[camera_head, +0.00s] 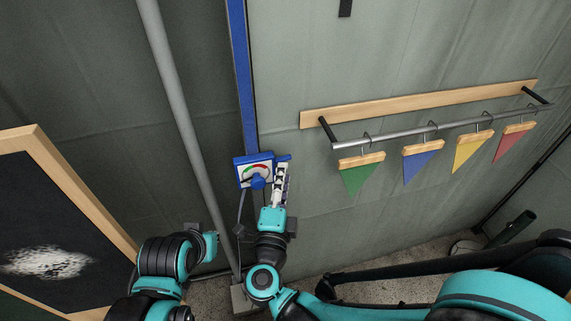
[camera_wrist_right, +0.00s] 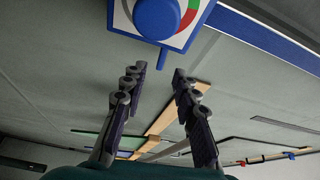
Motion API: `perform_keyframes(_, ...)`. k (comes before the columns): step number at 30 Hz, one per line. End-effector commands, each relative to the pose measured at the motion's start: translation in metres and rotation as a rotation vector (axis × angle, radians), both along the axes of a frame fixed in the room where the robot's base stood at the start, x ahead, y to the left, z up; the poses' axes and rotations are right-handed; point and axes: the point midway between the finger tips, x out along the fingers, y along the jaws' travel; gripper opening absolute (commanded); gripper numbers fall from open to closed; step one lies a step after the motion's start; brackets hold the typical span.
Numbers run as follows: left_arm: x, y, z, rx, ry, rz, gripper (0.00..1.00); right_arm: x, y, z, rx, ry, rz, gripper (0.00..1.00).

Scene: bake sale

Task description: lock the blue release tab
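A blue box (camera_head: 240,172) with a white gauge face and a round blue knob (camera_head: 258,182) is fixed low on a blue upright post. A small blue tab (camera_head: 284,157) sticks out from the box's right side. In the right wrist view the knob (camera_wrist_right: 157,17) is at the top, with a short blue tab (camera_wrist_right: 163,58) below the panel. My right gripper (camera_head: 284,172) is beside the box, close under the tab. In its wrist view my right gripper (camera_wrist_right: 158,78) is open and empty, fingers apart. Contact cannot be told. My left arm shows at lower left, its fingers out of sight.
A grey pole (camera_head: 180,110) runs down left of the box. A blackboard (camera_head: 50,215) stands at the left. A rail (camera_head: 440,127) with hanging pennants is on the wall to the right. The wall between box and rail is clear.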

Motion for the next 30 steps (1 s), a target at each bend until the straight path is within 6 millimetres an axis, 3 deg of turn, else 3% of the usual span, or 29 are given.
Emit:
perform_keyframes(3, 0.000, 0.000, -0.006, 0.000, 0.000, 0.000, 0.00, 0.021, -0.004, 0.000, -0.001, 0.000, -0.005, 0.29)
perform_keyframes(9, 0.000, 0.000, -0.011, 0.000, 0.000, 0.000, 0.00, 0.045, -0.006, 0.001, -0.001, -0.002, -0.002, 0.29)
perform_keyframes(19, 0.000, 0.000, -0.011, 0.000, 0.000, 0.000, 0.00, 0.051, -0.006, 0.003, -0.001, -0.002, 0.001, 0.29)
perform_keyframes(20, 0.000, 0.000, -0.011, 0.000, 0.000, 0.000, 0.00, 0.051, -0.006, 0.003, -0.001, -0.002, 0.001, 0.27)
perform_keyframes(23, 0.000, 0.000, -0.011, 0.000, 0.000, 0.000, 0.00, 0.051, -0.006, 0.003, -0.001, -0.002, 0.001, 0.00)
perform_keyframes(30, 0.000, 0.000, -0.010, 0.000, 0.000, 0.000, 0.00, 0.051, -0.006, 0.003, 0.012, 0.002, 0.001, 0.00)
